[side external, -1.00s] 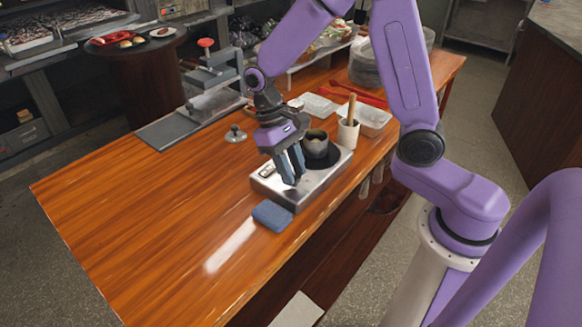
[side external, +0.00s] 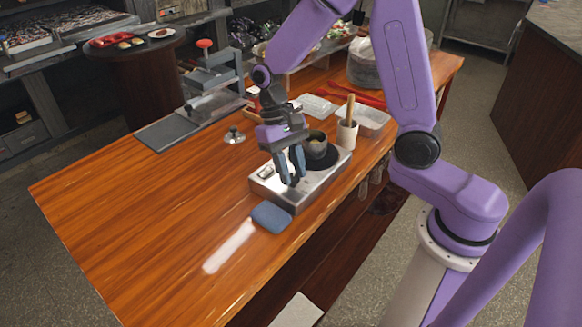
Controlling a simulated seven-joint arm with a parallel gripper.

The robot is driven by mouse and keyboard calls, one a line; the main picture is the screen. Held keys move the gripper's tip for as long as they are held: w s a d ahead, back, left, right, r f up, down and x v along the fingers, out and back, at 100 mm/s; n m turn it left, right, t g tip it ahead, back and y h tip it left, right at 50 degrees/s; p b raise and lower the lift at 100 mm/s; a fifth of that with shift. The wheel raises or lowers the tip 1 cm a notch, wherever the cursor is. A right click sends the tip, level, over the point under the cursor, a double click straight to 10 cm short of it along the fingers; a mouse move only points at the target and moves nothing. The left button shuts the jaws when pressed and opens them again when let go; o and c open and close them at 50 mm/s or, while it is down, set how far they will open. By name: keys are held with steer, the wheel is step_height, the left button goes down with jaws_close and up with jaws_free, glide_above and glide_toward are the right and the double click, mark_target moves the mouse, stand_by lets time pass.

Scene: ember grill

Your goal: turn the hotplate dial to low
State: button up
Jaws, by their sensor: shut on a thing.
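The hotplate (side external: 313,188) is a low silver box on the wooden table, with a dark round plate at its right end. A dark pot (side external: 315,149) stands on that plate. My gripper (side external: 289,182) points down over the left part of the hotplate's top, its blue-grey fingers close together at the surface. It is shut on the dial, which the fingers hide. The dial's setting cannot be read from here.
A blue sponge (side external: 271,217) lies just in front of the hotplate. A white cup (side external: 347,134) with a wooden handle in it stands behind the hotplate's right end. A press (side external: 213,80) and a small metal knobbed object (side external: 234,135) are at the back left. The table's left part (side external: 130,220) is clear.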

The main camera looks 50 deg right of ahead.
steer(key=o, duration=1.1)
steer(key=shift+c, duration=0.2)
steer(key=v, duration=1.7)
steer(key=shift+r, duration=0.2)
steer(key=n+t+h, duration=0.2)
steer(key=n, duration=0.5)
glide_above(306, 193)
steer(key=w+x, duration=0.1)
steer(key=x, duration=0.3)
steer(key=s+d+f+n+t, duration=0.1)
steer(key=s+f+n, duration=0.2)
steer(key=s, duration=0.4)
steer(key=s+d+f+n+t+y, duration=0.1)
steer(key=s+d+f+n, duration=0.1)
steer(key=s+n, duration=0.3)
steer(key=shift+s+f+n+t, duration=0.3)
steer(key=shift+s+f, duration=0.3)
steer(key=shift+s, duration=0.4)
